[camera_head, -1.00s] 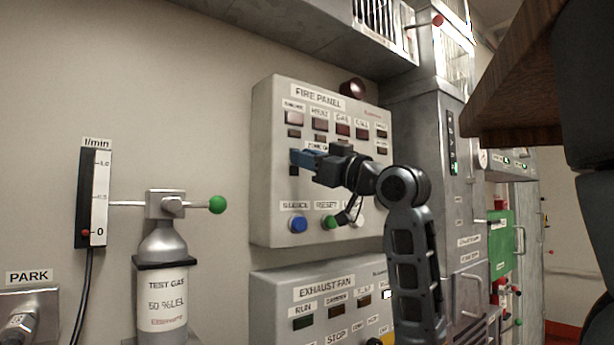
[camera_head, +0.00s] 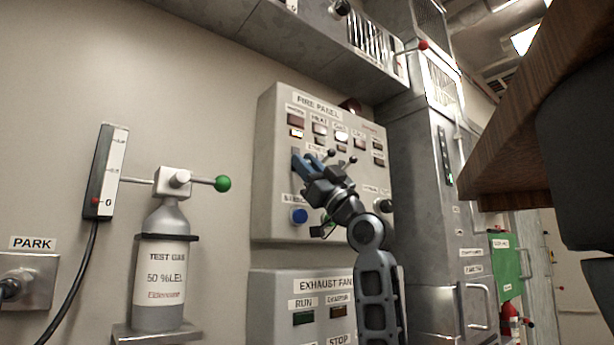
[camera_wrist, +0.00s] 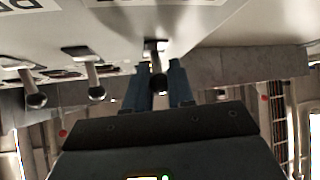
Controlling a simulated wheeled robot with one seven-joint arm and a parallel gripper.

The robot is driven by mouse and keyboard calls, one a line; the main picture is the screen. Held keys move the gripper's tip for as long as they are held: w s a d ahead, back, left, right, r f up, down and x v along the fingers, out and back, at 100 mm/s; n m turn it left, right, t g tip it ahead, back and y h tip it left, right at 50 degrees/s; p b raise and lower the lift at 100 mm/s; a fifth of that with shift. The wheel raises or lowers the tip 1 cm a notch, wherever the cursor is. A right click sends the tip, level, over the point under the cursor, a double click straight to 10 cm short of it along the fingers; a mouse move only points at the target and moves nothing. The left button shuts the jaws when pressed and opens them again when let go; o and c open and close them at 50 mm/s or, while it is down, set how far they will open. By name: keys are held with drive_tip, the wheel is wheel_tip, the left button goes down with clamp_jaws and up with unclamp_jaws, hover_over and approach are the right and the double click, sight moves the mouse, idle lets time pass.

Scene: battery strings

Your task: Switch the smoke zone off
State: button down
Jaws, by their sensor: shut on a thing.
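The grey fire panel (camera_head: 270,190) is on the wall in the head view, with labelled lamps along its top. An amber lamp (camera_head: 297,133) glows under the leftmost red lamp. My gripper (camera_head: 302,163) is at the left end of the row of zone switches. In the wrist view, which is upside down, its blue fingers (camera_wrist: 155,90) are shut around a dark-tipped toggle lever (camera_wrist: 158,84). By its place this is the smoke switch, but its label is hidden. Two more levers, one (camera_wrist: 95,88) and another (camera_wrist: 36,98), stand free beside it.
A blue button (camera_head: 299,216) is below my gripper on the panel. The exhaust fan panel (camera_head: 275,300) is underneath. A test gas bottle (camera_head: 160,285) with a green-knobbed valve (camera_head: 222,183) stands left. A wooden edge (camera_head: 510,150) juts in at the right.

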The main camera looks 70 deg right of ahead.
idle(0.3)
drive_tip(key=c, duration=1)
unclamp_jaws()
drive_tip(key=shift+b+v, duration=0.35)
drive_tip(key=shift+v, duration=3.6)
